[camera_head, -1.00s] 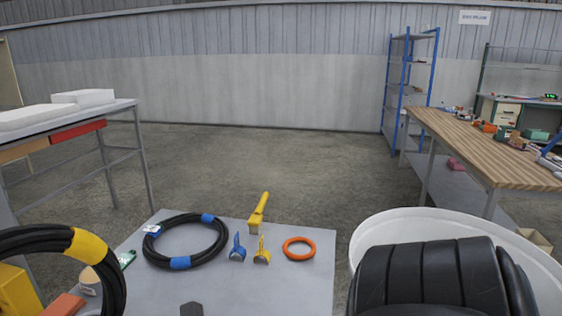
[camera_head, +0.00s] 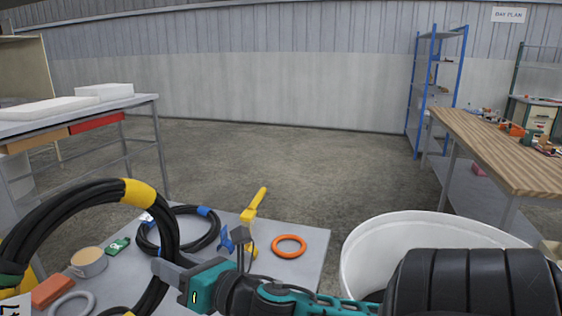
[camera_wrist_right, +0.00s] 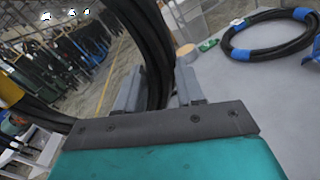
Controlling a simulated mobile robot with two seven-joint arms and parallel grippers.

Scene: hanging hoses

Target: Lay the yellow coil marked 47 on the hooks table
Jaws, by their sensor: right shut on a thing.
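A large black hose coil with yellow tape (camera_head: 138,193) stands upright at the lower left of the head view. Its left part runs out of the frame, and a white label (camera_head: 12,305) at the corner is cut off and unreadable. My right gripper (camera_head: 168,270) is shut on the coil's right side. In the right wrist view the hose (camera_wrist_right: 157,60) passes between the two fingers (camera_wrist_right: 157,90). The grey table (camera_head: 300,268) lies below and beyond the coil. My left gripper is not in view.
On the table are a blue-taped black coil (camera_head: 205,213), an orange ring (camera_head: 289,245), a yellow-handled tool (camera_head: 254,206), a cup (camera_head: 89,263) and an orange block (camera_head: 52,291). A white tub (camera_head: 365,250) stands right of it. A wooden-topped bench (camera_head: 500,155) is further right.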

